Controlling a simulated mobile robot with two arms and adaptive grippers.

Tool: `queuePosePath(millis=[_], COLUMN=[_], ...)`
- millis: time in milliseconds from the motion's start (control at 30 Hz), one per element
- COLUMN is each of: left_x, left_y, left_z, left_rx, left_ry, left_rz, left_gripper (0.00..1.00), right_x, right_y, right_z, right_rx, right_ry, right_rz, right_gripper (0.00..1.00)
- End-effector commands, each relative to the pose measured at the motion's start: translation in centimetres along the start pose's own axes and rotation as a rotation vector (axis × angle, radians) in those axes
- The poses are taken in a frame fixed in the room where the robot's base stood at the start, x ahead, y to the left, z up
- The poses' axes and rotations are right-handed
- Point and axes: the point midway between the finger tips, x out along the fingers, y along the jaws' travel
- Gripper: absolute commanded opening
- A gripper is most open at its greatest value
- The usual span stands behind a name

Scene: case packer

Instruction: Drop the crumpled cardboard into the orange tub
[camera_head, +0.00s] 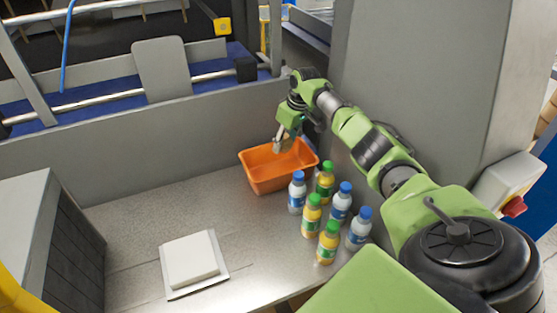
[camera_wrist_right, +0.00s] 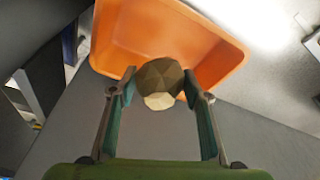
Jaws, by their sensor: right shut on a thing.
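The orange tub (camera_head: 270,180) stands on the metal table near the grey back wall in the head view. My right gripper (camera_head: 281,141) is over the tub's back part. In the right wrist view the gripper (camera_wrist_right: 160,92) is shut on the crumpled cardboard (camera_wrist_right: 160,80), a brown faceted lump with a paler end. The tub (camera_wrist_right: 220,62) shows behind the lump in that view, its inside facing the camera. In the head view the lump is small and mostly hidden by the fingers. My left gripper is not in view.
Several bottles with blue and green caps (camera_head: 328,225) stand in front of the tub, to its right. A white square block on a plate (camera_head: 192,262) lies on the table. A grey cabinet wall (camera_head: 420,90) rises at right. The table's left middle is clear.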

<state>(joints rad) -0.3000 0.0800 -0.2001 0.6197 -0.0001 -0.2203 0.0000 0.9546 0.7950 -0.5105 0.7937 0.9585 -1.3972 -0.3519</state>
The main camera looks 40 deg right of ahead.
Motion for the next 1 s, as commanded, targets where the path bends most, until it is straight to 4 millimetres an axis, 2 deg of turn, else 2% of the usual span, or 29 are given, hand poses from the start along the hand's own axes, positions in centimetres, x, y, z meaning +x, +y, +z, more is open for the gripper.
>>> queuePosePath(millis=[400, 767, 800, 867, 1000], left_x=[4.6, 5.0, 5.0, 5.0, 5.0], left_y=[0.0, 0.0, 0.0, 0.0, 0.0], left_z=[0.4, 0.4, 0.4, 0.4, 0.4], left_rx=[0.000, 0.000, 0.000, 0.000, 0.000], left_ry=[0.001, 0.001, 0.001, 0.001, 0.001], left_rz=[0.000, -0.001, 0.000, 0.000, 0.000], left_gripper=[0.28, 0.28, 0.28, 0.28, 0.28], right_x=[4.8, 5.2, 5.2, 5.2, 5.2], right_y=[0.0, 0.0, 0.0, 0.0, 0.0], right_z=[1.3, 1.4, 1.4, 1.4, 1.4], right_rx=[0.001, 0.002, 0.001, 0.001, 0.001], right_ry=[-0.001, 0.000, 0.000, 0.000, 0.000], right_rz=[0.001, 0.001, 0.001, 0.001, 0.001], right_gripper=[0.29, 0.29, 0.47, 0.62, 0.64])
